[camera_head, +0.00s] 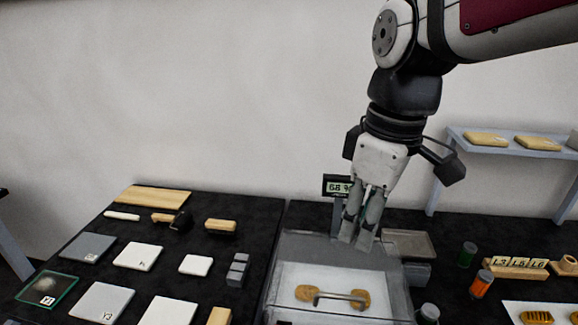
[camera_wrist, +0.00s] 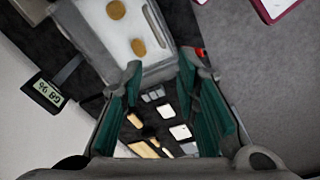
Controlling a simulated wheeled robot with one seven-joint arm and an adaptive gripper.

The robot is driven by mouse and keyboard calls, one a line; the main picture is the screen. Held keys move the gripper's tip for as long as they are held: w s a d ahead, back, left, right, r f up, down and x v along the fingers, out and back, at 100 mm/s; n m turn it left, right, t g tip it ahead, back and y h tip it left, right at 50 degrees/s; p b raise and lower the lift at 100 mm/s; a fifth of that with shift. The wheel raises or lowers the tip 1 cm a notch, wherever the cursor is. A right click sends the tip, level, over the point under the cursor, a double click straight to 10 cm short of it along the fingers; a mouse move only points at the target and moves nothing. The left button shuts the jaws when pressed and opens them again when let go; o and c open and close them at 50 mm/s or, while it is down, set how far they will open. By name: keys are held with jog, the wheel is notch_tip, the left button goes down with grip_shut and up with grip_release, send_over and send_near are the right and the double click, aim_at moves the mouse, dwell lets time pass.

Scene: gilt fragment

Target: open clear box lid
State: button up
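The clear box (camera_head: 290,250) stands on the dark table at the lower middle of the head view, with its lower edge cut off. Its see-through lid looks closed. A grey bar handle (camera_head: 340,296) shows across two brown-gold pieces (camera_head: 304,293) seen through the box over a white base. In the wrist view the box (camera_wrist: 95,15) is at the top, with the handle (camera_wrist: 157,24) near its right side. My gripper (camera_head: 354,240) is above the far part of the box, pointing down. Its green-padded fingers (camera_wrist: 160,64) are apart with nothing between them.
A small display (camera_head: 338,186) stands behind the box, beside my gripper. A grey tray (camera_head: 410,243) and green and orange jars (camera_head: 481,284) are at right. White and grey tiles (camera_head: 137,257) and wooden blocks cover the left table. A shelf (camera_head: 500,146) stands at back right.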

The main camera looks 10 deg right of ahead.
jog(key=s+r+m+t, duration=0.1)
jog(key=s+r+m+p, duration=0.1)
jog(key=s+m, duration=0.1)
jog(key=shift+s+r+t, duration=0.15)
jog(key=shift+r+t, duration=0.05)
jog(key=shift+t, duration=0.2)
